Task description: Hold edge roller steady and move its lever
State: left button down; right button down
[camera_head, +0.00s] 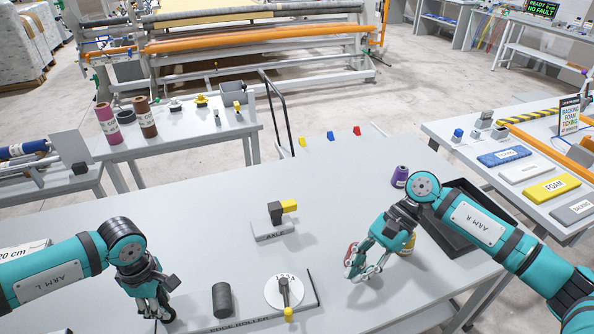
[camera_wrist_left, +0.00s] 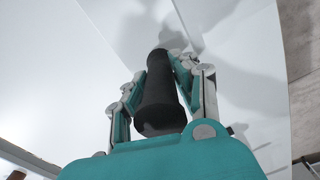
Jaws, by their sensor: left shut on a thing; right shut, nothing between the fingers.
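The edge roller unit lies along the table's front edge, with an EDGE ROLLER label (camera_head: 240,325). A dark upright cylinder (camera_head: 222,299) stands on it. To its right is a white numbered dial with a lever whose yellow knob (camera_head: 288,313) points toward the front. My left gripper (camera_head: 160,312) is left of the cylinder, low over the table. In the left wrist view it is shut on a black waisted grip (camera_wrist_left: 160,95), mostly hidden in the head view. My right gripper (camera_head: 358,276) is shut and empty, above the table to the right of the dial.
An AXLE block (camera_head: 272,231) with a yellow-tipped part stands behind the dial. A purple cone (camera_head: 400,176), a yellow one (camera_head: 408,245) and a red-and-white item (camera_head: 351,254) are near my right arm. A black tray (camera_head: 460,222) lies at the right.

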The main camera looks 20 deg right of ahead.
pick_arm(q)
jog(key=c, duration=1.5)
grip_release()
jog(key=shift+a+f, duration=0.1)
jog(key=shift+f, duration=0.05)
jog(key=o, duration=0.6)
jog(key=shift+w, duration=0.15)
jog(key=shift+c, duration=0.2)
